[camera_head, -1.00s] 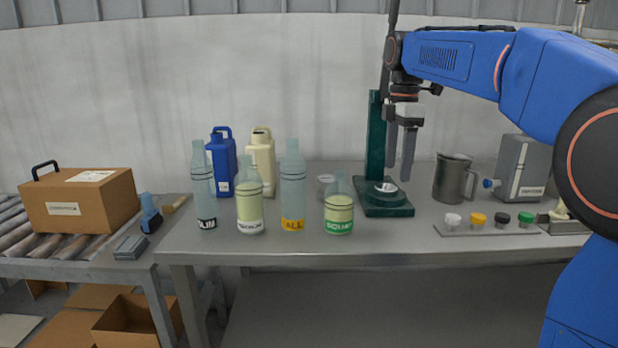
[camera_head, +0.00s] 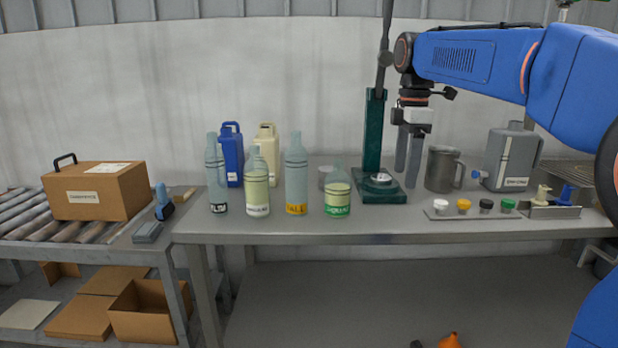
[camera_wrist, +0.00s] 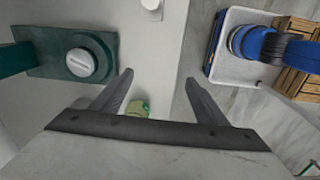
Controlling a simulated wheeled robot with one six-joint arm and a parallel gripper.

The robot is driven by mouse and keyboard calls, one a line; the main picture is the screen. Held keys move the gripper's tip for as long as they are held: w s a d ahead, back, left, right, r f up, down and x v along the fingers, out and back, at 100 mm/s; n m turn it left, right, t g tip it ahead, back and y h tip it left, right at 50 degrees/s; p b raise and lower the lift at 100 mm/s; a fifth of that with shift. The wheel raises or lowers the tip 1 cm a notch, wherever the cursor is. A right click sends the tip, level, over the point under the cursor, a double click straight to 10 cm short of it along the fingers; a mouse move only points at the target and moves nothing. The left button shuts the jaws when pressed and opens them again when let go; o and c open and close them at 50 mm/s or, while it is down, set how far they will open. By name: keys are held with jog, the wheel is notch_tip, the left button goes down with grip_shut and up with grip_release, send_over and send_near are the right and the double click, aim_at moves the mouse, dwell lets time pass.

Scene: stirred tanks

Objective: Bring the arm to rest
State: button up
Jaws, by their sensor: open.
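My gripper (camera_head: 409,157) hangs fingers-down over the steel bench (camera_head: 300,229), between the green press (camera_head: 372,150) and the metal jug (camera_head: 441,168). My blue arm reaches in from the right. The two fingers are spread, with nothing held between them. In the wrist view my gripper (camera_wrist: 158,92) is also open. The press's green base with a round pale disc (camera_wrist: 82,62) shows at its upper left there. A small green-topped thing (camera_wrist: 138,107) shows partly beside the left finger.
Several bottles (camera_head: 296,175) stand on the bench left of the press. Blue (camera_head: 232,160) and cream jugs (camera_head: 266,155) stand behind them. A row of coloured caps (camera_head: 464,206) lies at the right front. A grey canister (camera_head: 509,158) stands behind the caps. A carton (camera_head: 98,191) sits on rollers at left.

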jog(key=s+d+f+m+t, duration=0.2)
jog(key=s+f+m, duration=0.6)
jog(key=s+f, duration=0.4)
jog(key=s+d+f+m+t, duration=0.2)
jog(key=s+f+m, duration=0.7)
jog(key=s, duration=1)
notch_tip(320, 180, down, 4)
jog(key=shift+d+m, duration=0.3)
jog(key=shift+d, duration=0.8)
